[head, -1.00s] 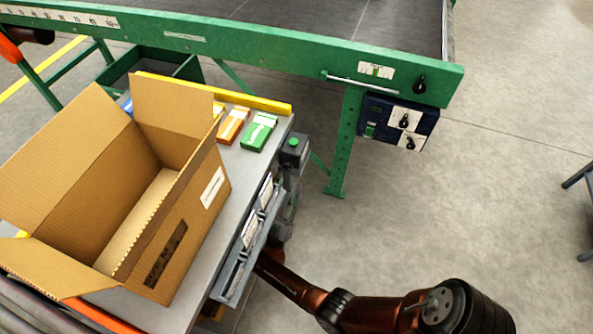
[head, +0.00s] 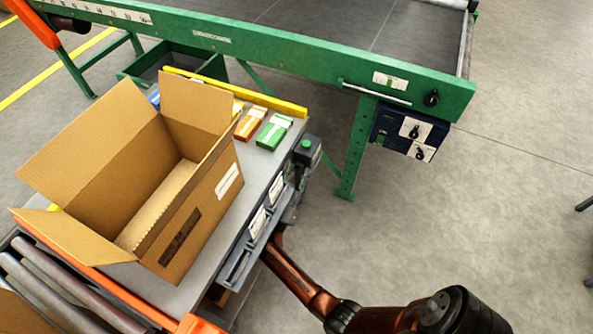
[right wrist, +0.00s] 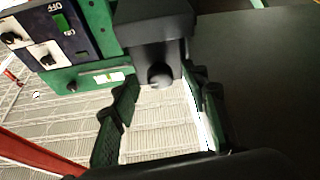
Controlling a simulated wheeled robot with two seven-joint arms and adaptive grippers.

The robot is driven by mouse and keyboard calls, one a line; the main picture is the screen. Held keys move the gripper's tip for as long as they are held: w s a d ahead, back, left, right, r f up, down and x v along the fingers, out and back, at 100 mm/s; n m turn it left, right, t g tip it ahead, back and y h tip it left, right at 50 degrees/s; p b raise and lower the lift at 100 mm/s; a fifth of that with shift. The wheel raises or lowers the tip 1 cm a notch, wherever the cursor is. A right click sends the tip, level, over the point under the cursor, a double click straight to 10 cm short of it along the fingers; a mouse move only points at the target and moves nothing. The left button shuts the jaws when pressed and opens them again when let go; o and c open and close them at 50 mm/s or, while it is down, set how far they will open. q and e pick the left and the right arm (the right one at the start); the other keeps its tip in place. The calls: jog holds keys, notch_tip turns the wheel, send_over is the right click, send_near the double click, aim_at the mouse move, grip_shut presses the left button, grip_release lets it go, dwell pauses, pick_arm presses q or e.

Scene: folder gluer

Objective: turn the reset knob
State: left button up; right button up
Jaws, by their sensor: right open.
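In the right wrist view a dark box (right wrist: 153,28) carries a round dark knob (right wrist: 160,75), in front of my right gripper (right wrist: 163,108). The gripper is open, its fingers either side of the line to the knob; contact cannot be told. Other black knobs sit on the blue control box (head: 382,125) and on the green beam (head: 431,99). No label reads clearly, so I cannot tell which is the reset knob. My left gripper is out of view.
An open cardboard box (head: 208,215) stands on the bench, with orange (head: 250,124) and green (head: 273,131) cartons behind it. The green conveyor frame (head: 270,58) and its leg (head: 355,150) stand beyond.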

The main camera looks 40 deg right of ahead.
jog(key=shift+w+d+r, duration=0.2)
jog(key=shift+d, duration=0.2)
